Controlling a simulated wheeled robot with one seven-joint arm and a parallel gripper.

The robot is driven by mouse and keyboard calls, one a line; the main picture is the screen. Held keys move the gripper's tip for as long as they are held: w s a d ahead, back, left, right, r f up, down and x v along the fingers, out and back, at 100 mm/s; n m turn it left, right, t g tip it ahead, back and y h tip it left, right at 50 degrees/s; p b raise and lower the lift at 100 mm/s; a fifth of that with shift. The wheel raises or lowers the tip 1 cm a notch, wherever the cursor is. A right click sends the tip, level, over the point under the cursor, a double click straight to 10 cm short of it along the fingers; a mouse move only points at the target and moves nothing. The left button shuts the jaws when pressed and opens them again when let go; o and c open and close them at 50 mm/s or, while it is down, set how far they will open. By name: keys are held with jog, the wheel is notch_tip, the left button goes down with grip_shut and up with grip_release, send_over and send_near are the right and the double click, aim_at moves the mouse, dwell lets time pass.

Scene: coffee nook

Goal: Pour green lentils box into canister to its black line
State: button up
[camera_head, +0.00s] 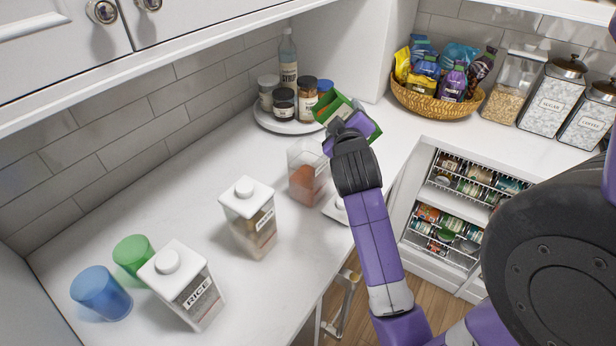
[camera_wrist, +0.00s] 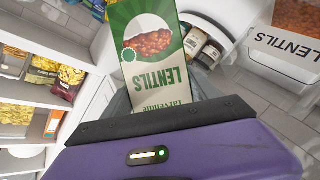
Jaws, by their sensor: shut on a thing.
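My gripper (camera_head: 350,128) is shut on the green lentils box (camera_head: 333,107), raised beside the canister's upper right. The box is tilted in the head view and partly hidden by my gripper. In the wrist view the box (camera_wrist: 155,60) shows the word LENTILS and a picture of reddish lentils. The clear canister (camera_head: 308,172) stands upright on the counter, lidless, with reddish-brown contents in its lower part. Its LENTILS label shows in the wrist view on the canister (camera_wrist: 288,45). I cannot make out its black line. A white lid (camera_head: 335,208) lies beside it, partly behind my arm.
A lidded canister (camera_head: 250,215), a RICE canister (camera_head: 185,290), a green cup (camera_head: 133,256) and a blue cup (camera_head: 100,293) stand at left. A round tray (camera_head: 262,122) of jars and a snack basket (camera_head: 437,107) stand behind. Open shelves (camera_head: 462,190) are at right.

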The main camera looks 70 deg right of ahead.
jog(key=shift+w+d, duration=0.25)
jog(key=shift+d, duration=0.15)
jog(key=shift+s+a, duration=0.15)
jog(key=shift+a, duration=0.05)
jog(key=shift+s+a, duration=0.4)
jog(key=shift+a, duration=0.1)
jog(key=shift+w+d+n, duration=0.3)
jog(key=shift+w+d, duration=0.05)
jog(key=shift+d, duration=0.2)
jog(key=shift+s+a, duration=0.35)
jog(key=shift+a, duration=0.2)
